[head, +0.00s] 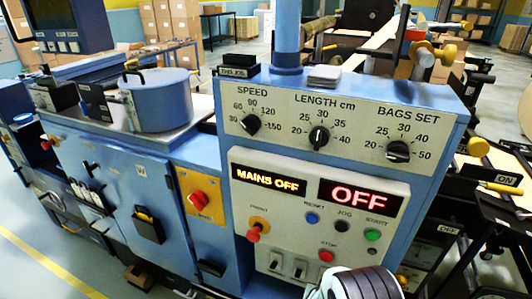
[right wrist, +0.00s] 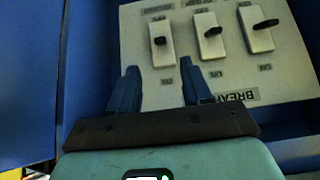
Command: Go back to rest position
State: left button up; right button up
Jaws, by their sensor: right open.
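My right gripper (right wrist: 159,68) shows in the right wrist view with its two blue fingers apart and nothing between them. It is in front of a pale breaker panel, which appears upside down there. The panel bears three white switches with black levers: a left one (right wrist: 162,45), a middle one (right wrist: 210,38) and a right one (right wrist: 257,28). My left gripper is not in view.
The blue machine carries a dial panel (head: 335,128), a "MAINS OFF" display (head: 268,178) and an "OFF" display (head: 360,196). A red stop button (head: 326,255) sits close to my right arm. A blue pot (head: 160,100) stands at left. Open floor (head: 40,265) lies at lower left.

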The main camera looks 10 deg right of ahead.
jog(key=s+a+f+n+g+y, duration=0.2)
jog(key=s+a+f+g, duration=0.15)
jog(key=s+f, duration=0.9)
jog(key=s+a+f+g+y, duration=0.2)
jog(key=s+a+y, duration=0.1)
jog(key=s+a, duration=0.2)
jog(key=s+a+f+g+y, duration=0.1)
jog(key=s+a, duration=0.4)
jog(key=s, duration=0.5)
notch_tip(320, 180, down, 2)
jog(key=shift+s+g+y, duration=0.25)
jog(key=shift+g+y, duration=0.1)
jog(key=shift+y, duration=0.55)
jog(key=shift+d, duration=0.1)
jog(key=shift+c, duration=0.6)
